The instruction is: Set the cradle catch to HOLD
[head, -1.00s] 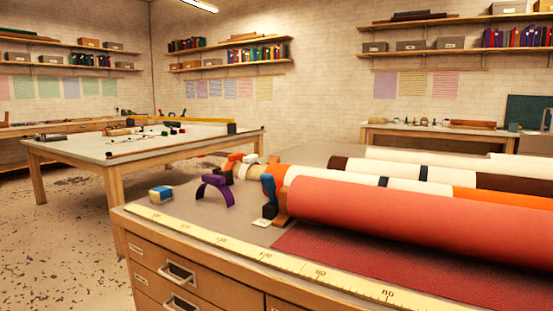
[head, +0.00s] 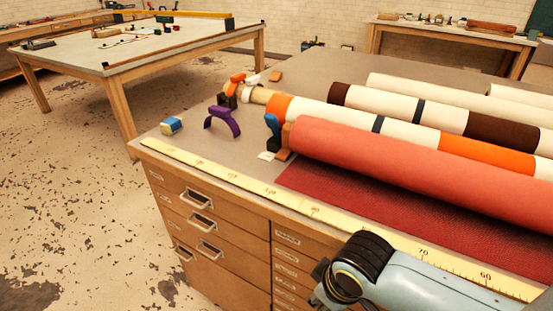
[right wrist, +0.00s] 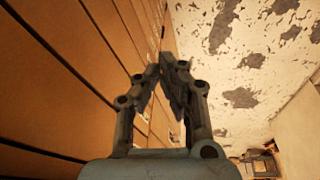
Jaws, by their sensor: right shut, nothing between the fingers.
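A cradle end (head: 281,137) with a blue upper part and a brown-orange post stands at the near end of the thick red roll (head: 400,180). A small white card (head: 267,156) lies at its foot; its lettering is too small to read. Another cradle piece with an orange top (head: 237,79) and dark body stands behind, at the end of the white and orange roll. I cannot tell how either catch is set. My right gripper (head: 320,273) is low, in front of the drawers; in the wrist view its fingertips (right wrist: 166,63) meet, empty. My left gripper is out of view.
A purple arch (head: 222,121) and a blue-and-tan block (head: 171,126) sit at the bench's left end. A yellow ruler (head: 230,178) runs along the front edge above the drawers (head: 200,222). Another table (head: 135,45) stands behind left. The floor at left is clear.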

